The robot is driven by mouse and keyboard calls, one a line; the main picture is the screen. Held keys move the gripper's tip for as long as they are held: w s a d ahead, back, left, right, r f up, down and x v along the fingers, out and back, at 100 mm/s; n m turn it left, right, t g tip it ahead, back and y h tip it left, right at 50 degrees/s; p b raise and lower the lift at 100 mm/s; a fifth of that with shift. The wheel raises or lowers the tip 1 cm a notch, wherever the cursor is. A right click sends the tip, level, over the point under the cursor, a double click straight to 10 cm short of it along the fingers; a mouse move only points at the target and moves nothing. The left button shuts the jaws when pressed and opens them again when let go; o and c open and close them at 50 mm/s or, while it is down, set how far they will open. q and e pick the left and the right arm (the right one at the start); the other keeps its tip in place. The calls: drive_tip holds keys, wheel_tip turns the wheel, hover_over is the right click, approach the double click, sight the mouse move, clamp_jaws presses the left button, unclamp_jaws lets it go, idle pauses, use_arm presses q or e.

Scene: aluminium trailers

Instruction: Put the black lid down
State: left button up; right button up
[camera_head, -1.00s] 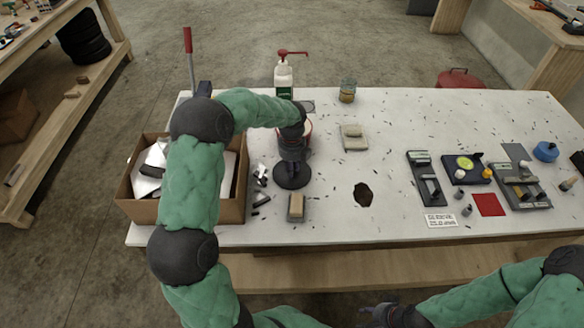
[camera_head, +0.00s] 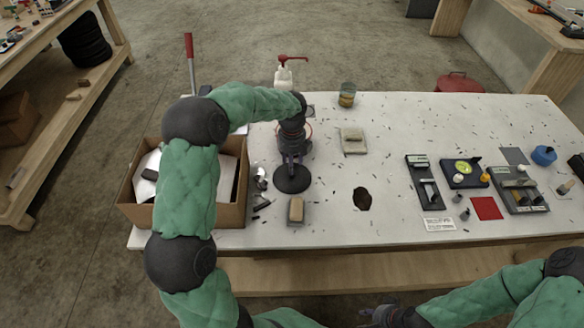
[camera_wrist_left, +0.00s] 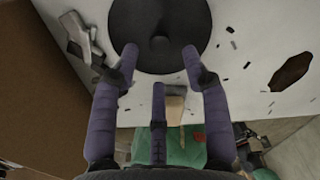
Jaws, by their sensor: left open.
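The round black lid (camera_head: 292,181) lies flat on the white table, left of the middle, with its knob facing up. In the left wrist view the lid (camera_wrist_left: 160,18) fills the top centre. My left gripper (camera_head: 291,160) is over the lid, pointing down. Its fingers (camera_wrist_left: 160,52) are spread on both sides of the small knob and appear clear of it. My right gripper (camera_head: 380,314) is at the bottom of the head view, below the table's front edge; its fingers are too small and dark to read.
A cardboard box (camera_head: 240,212) with papers stands left of the lid, with dark scraps between. A tan-topped block (camera_head: 296,209) sits just in front. A pump bottle (camera_head: 284,76) and jar (camera_head: 347,95) stand behind. A dark hole or stain (camera_head: 362,198) is to the right.

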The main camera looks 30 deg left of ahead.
use_arm(q)
wheel_tip(320, 180, up, 7)
drive_tip(key=p, duration=0.1)
drive_tip(key=shift+f, duration=0.15)
idle(0.5)
